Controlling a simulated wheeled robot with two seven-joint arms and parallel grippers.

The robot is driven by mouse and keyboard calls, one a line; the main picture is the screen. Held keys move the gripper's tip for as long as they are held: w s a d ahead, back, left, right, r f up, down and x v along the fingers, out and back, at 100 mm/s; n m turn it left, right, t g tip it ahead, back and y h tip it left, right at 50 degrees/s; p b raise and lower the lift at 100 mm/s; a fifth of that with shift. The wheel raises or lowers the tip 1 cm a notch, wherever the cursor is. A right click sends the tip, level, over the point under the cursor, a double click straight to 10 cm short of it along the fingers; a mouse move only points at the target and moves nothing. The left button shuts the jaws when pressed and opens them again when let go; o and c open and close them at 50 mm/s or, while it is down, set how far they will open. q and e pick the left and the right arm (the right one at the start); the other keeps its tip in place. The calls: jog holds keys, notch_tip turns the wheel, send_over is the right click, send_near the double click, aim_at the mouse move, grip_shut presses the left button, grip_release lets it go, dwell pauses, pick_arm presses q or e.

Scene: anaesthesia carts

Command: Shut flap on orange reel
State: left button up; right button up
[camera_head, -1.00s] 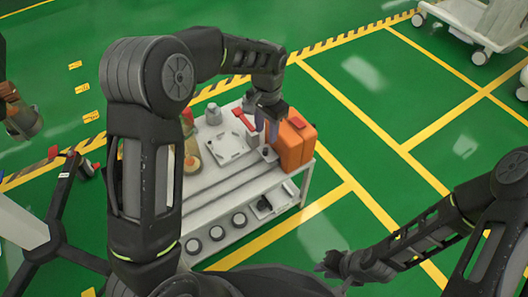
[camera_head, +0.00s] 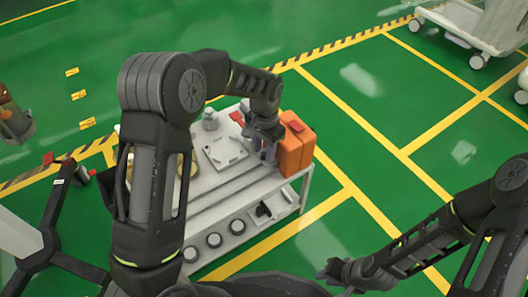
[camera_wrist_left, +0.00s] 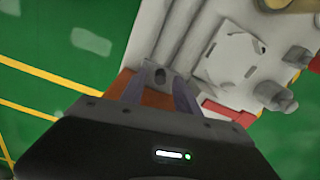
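The orange reel (camera_head: 292,152) is a boxy orange case at the right end of the white cart top, with a red piece (camera_head: 297,126) on its top. I cannot make out the flap's position. My left gripper (camera_head: 264,150) points down just left of the reel. In the left wrist view, the left gripper's (camera_wrist_left: 156,95) fingers are spread apart. Orange surface (camera_wrist_left: 122,82) shows beside and between them, and a grey part with a dark hole lies beyond. Contact cannot be told. My right gripper (camera_head: 332,270) is at the lower right, away from the cart; its opening is unclear.
The white cart (camera_head: 240,190) carries a flat white plate (camera_head: 224,150), a grey knobbed part (camera_head: 210,120) and a red piece (camera_head: 237,117) near the gripper. Several round dark-rimmed items line its lower front. Green floor right of the cart is clear.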

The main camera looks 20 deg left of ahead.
pick_arm(q)
jog(key=shift+f, duration=0.1)
jog(key=shift+c, duration=0.4)
grip_shut()
